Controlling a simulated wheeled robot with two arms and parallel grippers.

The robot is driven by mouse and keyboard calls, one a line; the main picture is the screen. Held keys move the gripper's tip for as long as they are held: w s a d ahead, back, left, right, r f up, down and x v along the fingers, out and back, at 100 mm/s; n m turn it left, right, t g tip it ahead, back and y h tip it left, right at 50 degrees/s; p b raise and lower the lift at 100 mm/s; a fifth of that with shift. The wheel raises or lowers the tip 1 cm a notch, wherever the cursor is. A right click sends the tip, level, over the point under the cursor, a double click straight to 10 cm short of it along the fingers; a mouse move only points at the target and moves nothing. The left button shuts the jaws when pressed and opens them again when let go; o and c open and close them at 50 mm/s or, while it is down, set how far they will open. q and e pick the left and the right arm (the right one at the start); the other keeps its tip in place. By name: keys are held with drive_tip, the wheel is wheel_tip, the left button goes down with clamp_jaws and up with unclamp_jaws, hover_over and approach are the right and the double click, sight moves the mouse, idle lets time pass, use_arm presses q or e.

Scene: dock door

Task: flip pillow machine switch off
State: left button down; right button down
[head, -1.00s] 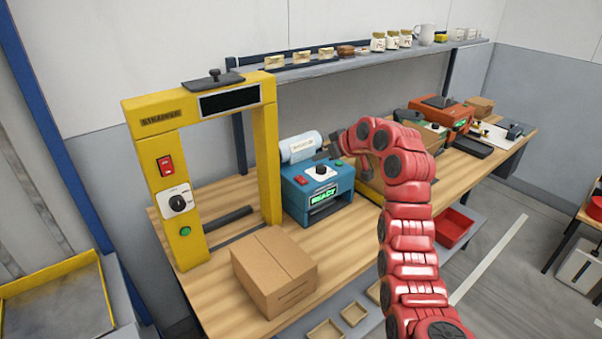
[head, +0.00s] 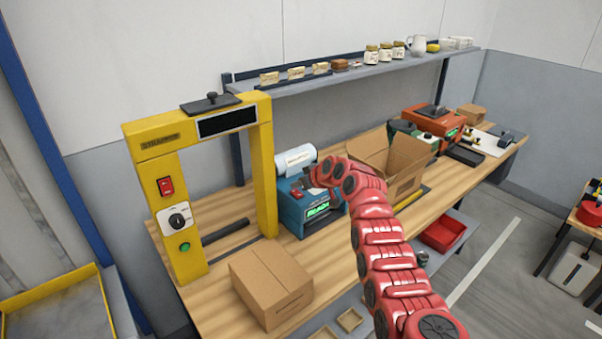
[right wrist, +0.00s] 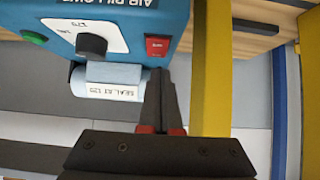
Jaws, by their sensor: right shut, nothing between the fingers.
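The pillow machine is a blue box (head: 312,222) with a lit green display, on the bench right of the yellow strapper. The right wrist view shows its blue face (right wrist: 115,12) upside down, with a red switch (right wrist: 157,46), a black knob (right wrist: 91,45) and a green button (right wrist: 33,38). My right gripper (head: 309,181) is over the machine's top in the head view, hiding part of it. In the right wrist view its fingers (right wrist: 160,76) are shut and empty, tips just below the red switch. I cannot tell whether they touch it. My left gripper is out of view.
The yellow strapper frame (head: 262,165) stands left of the machine, with its own red switch (head: 165,186). A closed carton (head: 270,285) lies in front. An open carton (head: 405,180) stands to the right. A white roll (head: 296,158) sits behind the machine.

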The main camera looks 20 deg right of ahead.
sight(297, 193)
drive_tip(key=shift+w+f, duration=0.15)
drive_tip(key=shift+f, duration=0.7)
drive_tip(key=f+b, duration=0.1)
drive_tip(key=b, duration=0.2)
drive_tip(key=shift+w+f+g, duration=0.1)
drive_tip(key=shift+g, duration=0.2)
drive_tip(key=shift+r+b, duration=0.25)
drive_tip(key=shift+b, duration=0.15)
drive_tip(key=shift+a, duration=0.1)
